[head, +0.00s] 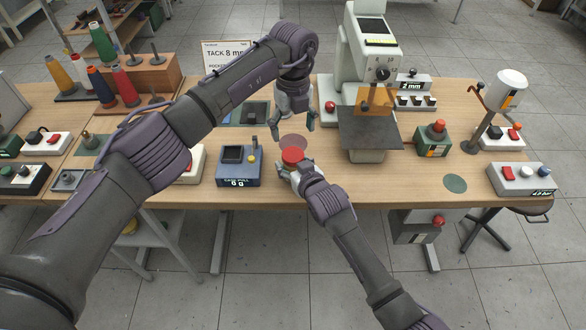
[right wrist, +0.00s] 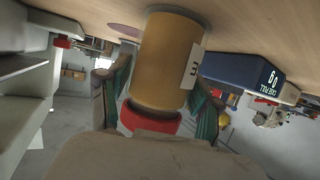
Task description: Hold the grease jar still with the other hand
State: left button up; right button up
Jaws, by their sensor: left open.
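The grease jar has a red lid (head: 292,156) and stands near the table's front edge. In the right wrist view its tan body (right wrist: 165,60) with a white label appears inverted. My right gripper (head: 292,172) reaches it from the front, with a green-padded finger on each side of the jar; the fingers look closed against it. My left gripper (head: 293,125) hangs above the table just behind the jar, pointing down, open and empty, apart from the lid.
A blue box with a display (head: 238,166) stands left of the jar. A white machine (head: 372,50) with a dark plate (head: 370,128) stands to the right. A flat mauve disc (head: 293,141) lies behind the jar. A green disc (head: 455,183) marks clear table at right.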

aim_at(293, 154)
grip_shut()
pick_arm(q)
jog(key=m, duration=4)
jog(key=shift+f+m, duration=0.2)
jog(key=shift+m, duration=0.1)
notch_tip(293, 154, down, 8)
jog(key=shift+r, duration=0.2)
